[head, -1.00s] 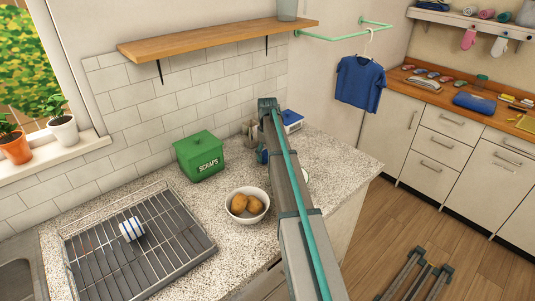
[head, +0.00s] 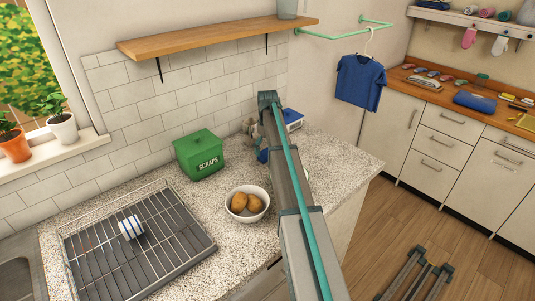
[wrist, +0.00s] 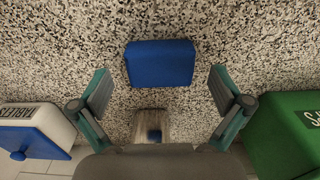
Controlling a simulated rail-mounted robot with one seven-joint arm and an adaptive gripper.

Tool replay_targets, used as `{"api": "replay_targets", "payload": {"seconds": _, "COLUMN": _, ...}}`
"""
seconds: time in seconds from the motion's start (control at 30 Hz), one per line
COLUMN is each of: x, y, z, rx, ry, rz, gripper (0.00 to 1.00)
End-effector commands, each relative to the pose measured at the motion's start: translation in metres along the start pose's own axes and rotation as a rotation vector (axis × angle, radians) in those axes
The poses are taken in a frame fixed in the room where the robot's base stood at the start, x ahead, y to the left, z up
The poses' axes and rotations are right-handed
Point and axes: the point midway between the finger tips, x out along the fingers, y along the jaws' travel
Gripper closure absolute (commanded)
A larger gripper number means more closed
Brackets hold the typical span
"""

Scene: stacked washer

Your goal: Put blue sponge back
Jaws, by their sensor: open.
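The blue sponge (wrist: 160,63) lies on the speckled counter in the wrist view. A small patch of blue (head: 262,156), likely the sponge, shows beside my arm in the head view. My gripper (wrist: 160,78) is open, with one finger to each side of the sponge and gaps between; it holds nothing. I cannot tell its exact height above the counter. A small pale brown object with a dark blue spot (wrist: 153,126) stands just below the sponge in the wrist picture, partly hidden by my gripper's body. My arm hides most of this area in the head view.
A green scraps tin (head: 200,155) and a white box with blue lid (head: 292,119) flank my gripper. A white bowl of potatoes (head: 247,204) and a wire drying rack (head: 190,228) with a striped cup stand nearer. A wooden shelf (head: 215,38) hangs above.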

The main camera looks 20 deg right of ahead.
Motion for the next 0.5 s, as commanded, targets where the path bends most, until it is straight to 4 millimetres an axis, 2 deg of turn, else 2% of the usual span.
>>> {"api": "replay_targets", "payload": {"seconds": 0.3, "x": -0.061, "y": 0.001, "z": -0.001, "rx": 0.0, "ry": 0.002, "rz": 0.001, "gripper": 0.0}}
{"api": "replay_targets", "payload": {"seconds": 0.5, "x": -0.088, "y": 0.001, "z": -0.001, "rx": 0.0, "ry": 0.001, "rz": 0.001, "gripper": 0.0}}
